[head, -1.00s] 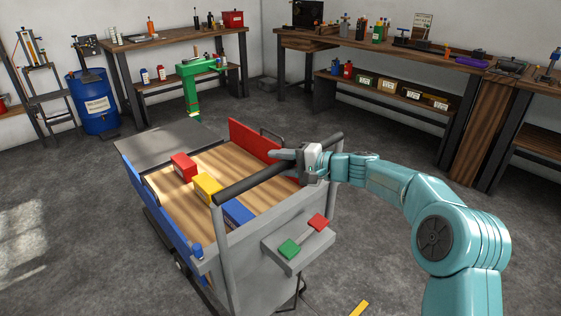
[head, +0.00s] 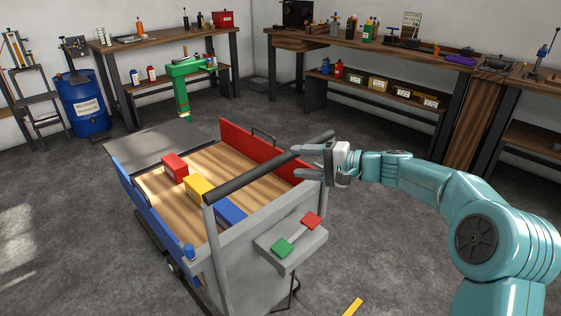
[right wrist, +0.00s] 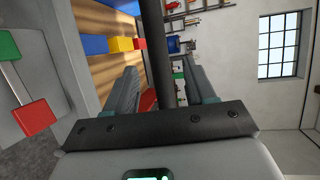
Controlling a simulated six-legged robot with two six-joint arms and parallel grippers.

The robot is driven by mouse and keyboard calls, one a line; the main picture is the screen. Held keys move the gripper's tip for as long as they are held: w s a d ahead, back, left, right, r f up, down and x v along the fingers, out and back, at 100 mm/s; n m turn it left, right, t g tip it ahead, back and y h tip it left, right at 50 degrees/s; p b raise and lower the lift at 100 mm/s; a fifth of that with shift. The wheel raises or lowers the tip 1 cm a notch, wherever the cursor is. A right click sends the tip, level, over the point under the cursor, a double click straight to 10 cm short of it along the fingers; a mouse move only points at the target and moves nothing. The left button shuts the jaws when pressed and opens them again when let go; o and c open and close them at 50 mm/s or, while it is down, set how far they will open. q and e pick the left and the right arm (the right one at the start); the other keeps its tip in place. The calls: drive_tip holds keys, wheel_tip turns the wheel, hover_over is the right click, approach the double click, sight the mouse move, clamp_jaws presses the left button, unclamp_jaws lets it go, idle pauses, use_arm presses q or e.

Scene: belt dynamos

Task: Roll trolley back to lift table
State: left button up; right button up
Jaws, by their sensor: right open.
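The trolley (head: 205,275) is a grey-framed cart with a wooden deck, a red side panel, a blue side panel and a black push bar (head: 250,174). Red, yellow and blue blocks lie on its deck. My right gripper (head: 302,160) is open at the right end of the push bar. In the right wrist view the bar (right wrist: 155,45) runs between the two spread fingers, with gaps at both sides. A dark grey flat plate (head: 150,143), perhaps the lift table's top, lies beyond the trolley's far end. My left gripper is not in view.
A small shelf with a green pad (head: 281,248) and a red pad (head: 312,221) is on the trolley's near end. A green stand (head: 182,85), a blue barrel (head: 85,110) and workbenches line the walls. Bare floor lies left and right of the trolley.

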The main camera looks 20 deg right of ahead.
drive_tip(key=v, duration=0.7)
drive_tip(key=shift+s+d, duration=0.15)
drive_tip(key=shift+d, duration=0.05)
drive_tip(key=shift+r, duration=0.15)
drive_tip(key=shift+s+d, duration=0.1)
